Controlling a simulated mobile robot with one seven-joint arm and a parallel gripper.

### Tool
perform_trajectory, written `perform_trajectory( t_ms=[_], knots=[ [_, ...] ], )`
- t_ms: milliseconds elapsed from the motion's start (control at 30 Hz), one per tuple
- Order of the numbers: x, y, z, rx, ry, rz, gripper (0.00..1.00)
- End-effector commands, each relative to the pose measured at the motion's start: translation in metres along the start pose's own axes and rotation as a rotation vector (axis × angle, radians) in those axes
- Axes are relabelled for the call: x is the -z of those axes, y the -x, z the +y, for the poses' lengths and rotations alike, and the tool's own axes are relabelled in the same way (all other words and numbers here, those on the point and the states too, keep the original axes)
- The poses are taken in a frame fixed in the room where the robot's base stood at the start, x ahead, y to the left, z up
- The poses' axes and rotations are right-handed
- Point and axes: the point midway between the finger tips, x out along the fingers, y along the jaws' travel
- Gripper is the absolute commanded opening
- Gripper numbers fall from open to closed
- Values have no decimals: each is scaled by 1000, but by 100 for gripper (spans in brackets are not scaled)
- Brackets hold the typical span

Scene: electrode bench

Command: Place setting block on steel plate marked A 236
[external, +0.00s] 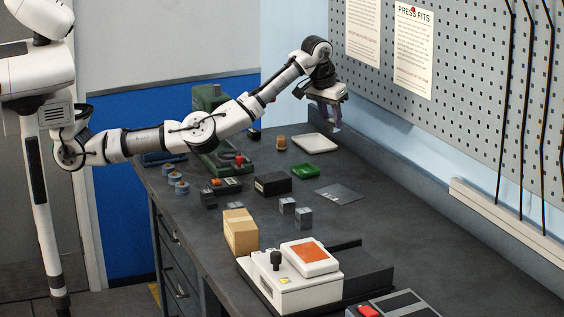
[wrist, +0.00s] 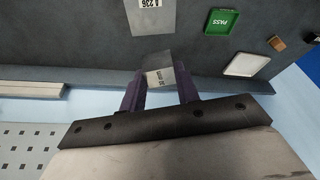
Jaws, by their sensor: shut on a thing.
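The steel plate (external: 339,194) lies flat on the dark bench. In the wrist view, the plate (wrist: 150,20) is partly cut off at the top edge and its "A 236" marking reads upside down. My gripper (external: 330,122) is raised near the back wall, above and behind the plate. In the wrist view, my gripper's purple fingers (wrist: 158,88) are shut on a grey metal block (wrist: 160,77), the setting block, with small dark lettering too small to read. The held block is apart from the plate. In the external view I cannot make it out clearly.
A green PASS tray (external: 306,170) and a white tray (external: 315,143) lie beyond the plate. Bench right of the plate is clear.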

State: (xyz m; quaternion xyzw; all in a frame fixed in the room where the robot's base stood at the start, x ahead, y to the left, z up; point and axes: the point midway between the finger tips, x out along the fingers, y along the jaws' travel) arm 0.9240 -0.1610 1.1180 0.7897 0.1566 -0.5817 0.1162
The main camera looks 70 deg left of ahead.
Motion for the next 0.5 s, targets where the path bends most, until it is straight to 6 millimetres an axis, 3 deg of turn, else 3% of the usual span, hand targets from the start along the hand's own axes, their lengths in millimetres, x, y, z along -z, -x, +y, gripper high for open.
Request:
perform_trajectory(
  t_ms=[500],
  knots=[
    [-38, -122, 0, 3, 0, -2, 0]
  ],
)
